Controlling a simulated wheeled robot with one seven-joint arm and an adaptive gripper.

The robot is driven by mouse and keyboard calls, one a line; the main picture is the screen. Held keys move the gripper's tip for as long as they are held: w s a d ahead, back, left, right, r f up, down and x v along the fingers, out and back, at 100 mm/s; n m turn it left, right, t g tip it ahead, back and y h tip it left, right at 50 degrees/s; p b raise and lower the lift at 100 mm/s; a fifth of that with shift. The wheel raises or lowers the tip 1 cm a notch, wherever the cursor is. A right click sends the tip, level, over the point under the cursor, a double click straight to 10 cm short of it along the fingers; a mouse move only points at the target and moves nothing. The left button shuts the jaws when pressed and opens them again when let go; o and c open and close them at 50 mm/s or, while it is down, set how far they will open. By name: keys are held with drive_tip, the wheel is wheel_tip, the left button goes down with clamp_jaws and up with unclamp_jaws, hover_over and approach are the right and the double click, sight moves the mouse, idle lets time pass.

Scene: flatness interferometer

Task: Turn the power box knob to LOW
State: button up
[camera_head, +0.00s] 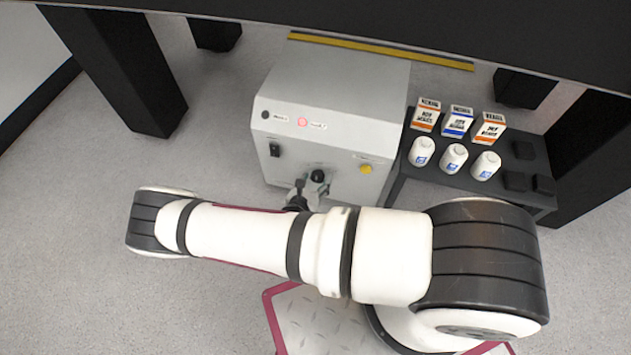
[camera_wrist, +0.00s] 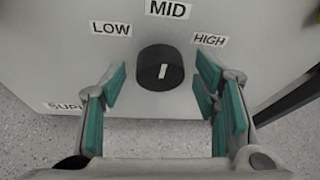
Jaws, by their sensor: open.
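The power box (camera_head: 335,100) is a light grey box on the floor under a dark table. The knob also shows in the head view (camera_head: 318,176). My gripper (camera_wrist: 160,92) is open in front of the box face, with its teal-padded fingers on either side of the knob, apart from it.
A black rocker switch (camera_head: 274,149), a lit red lamp (camera_head: 302,122) and a yellow button (camera_head: 365,169) are on the box face. A dark stand (camera_head: 480,200) with small boxes and white bottles (camera_head: 453,158) is to the right. Dark table legs (camera_head: 125,75) stand behind. Floor at left is clear.

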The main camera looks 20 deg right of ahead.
drive_tip(key=c, duration=1.1)
drive_tip(key=n+g+h, duration=0.1)
drive_tip(key=n+h, duration=0.1)
drive_tip(key=n, duration=0.2)
drive_tip(key=shift+f+h, duration=0.1)
drive_tip(key=shift+h, duration=0.2)
drive_tip(key=n+h, duration=0.2)
drive_tip(key=n, duration=0.2)
drive_tip(key=shift+w+a+n+b, duration=0.1)
drive_tip(key=shift+n+b, duration=0.2)
drive_tip(key=o, duration=1.1)
